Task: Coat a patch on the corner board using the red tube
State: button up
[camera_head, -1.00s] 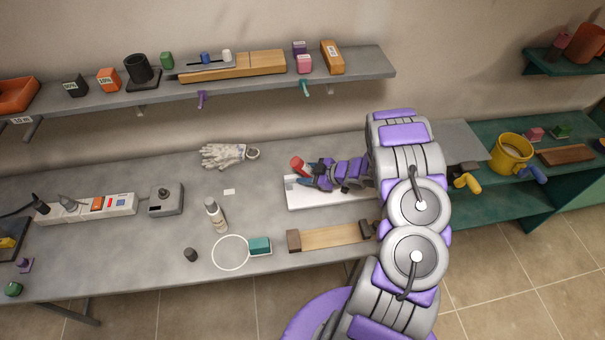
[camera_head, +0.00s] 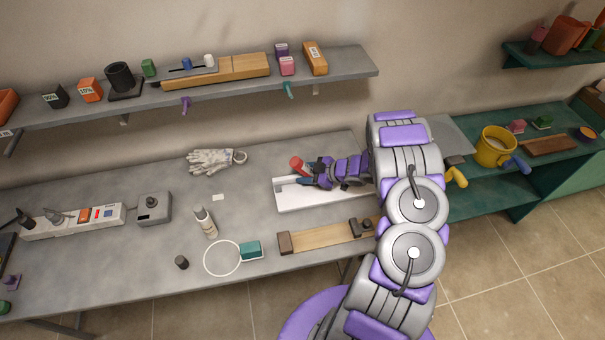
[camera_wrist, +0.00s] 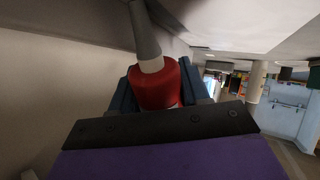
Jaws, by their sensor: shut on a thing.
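My gripper (camera_head: 320,172) is shut on the red tube (camera_head: 297,163). In the wrist view the red tube (camera_wrist: 155,86) sits between the two dark fingers, with a grey tapered nozzle (camera_wrist: 145,38) pointing to the top of the picture. In the head view the gripper and tube are over the left part of a white, low-edged board or tray (camera_head: 300,203) on the grey bench. Whether this is the corner board I cannot tell. My arm hides part of its right side. I cannot tell whether the tube touches it, and no coating is visible.
A wooden board with dark end blocks (camera_head: 320,238) lies in front of the white piece. A glove (camera_head: 212,160), a bottle (camera_head: 206,222), a white ring (camera_head: 207,264) and a teal block (camera_head: 251,251) lie left. A shelf (camera_head: 230,83) hangs above. A yellow mug (camera_head: 493,148) stands right.

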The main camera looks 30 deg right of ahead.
jog(key=shift+s+d+f, duration=0.1)
jog(key=shift+s+d, duration=0.15)
jog(key=shift+d, duration=0.2)
jog(key=shift+s+d+r, duration=0.1)
jog(key=shift+s+d, duration=0.1)
jog(key=shift+d, duration=0.6)
jog(key=shift+s+d+r, duration=0.1)
jog(key=shift+s+d, duration=0.05)
jog(key=shift+d, duration=0.6)
jog(key=shift+s+d+f+b, duration=0.15)
jog(key=shift+s+d+b, duration=0.1)
jog(key=shift+d, duration=0.35)
jog(key=shift+s+d+f+b, duration=0.1)
jog(key=shift+s+d+b, duration=0.1)
jog(key=shift+d, duration=0.4)
jog(key=shift+s+d+r+b, duration=0.1)
jog(key=shift+s+d+b, duration=0.1)
jog(key=shift+d, duration=0.5)
jog(key=shift+s+d+f+b, duration=0.1)
jog(key=shift+s+d+b, duration=0.1)
jog(key=shift+d, duration=0.55)
jog(key=shift+s+d+r+b, duration=0.1)
jog(key=shift+s+d+b, duration=0.1)
jog(key=shift+d, duration=0.5)
